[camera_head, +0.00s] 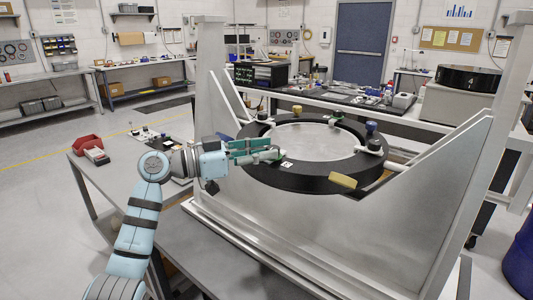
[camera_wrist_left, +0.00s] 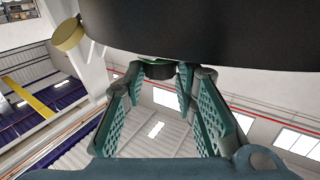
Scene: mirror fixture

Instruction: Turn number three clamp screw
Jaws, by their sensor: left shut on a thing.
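The mirror fixture is a thick black ring (camera_head: 310,180) around a pale round plate (camera_head: 320,141), held in a grey metal frame. Clamp screws with coloured knobs sit around the ring, including a yellow knob (camera_head: 297,109) and a blue knob (camera_head: 371,127). My left gripper (camera_head: 272,155) is at the ring's left front edge. My right gripper is out of view.
A tan piece (camera_head: 343,181) sticks out at the ring's front. Sloping frame plates (camera_head: 420,200) flank the ring. A bench with tools (camera_head: 350,97) is behind the fixture.

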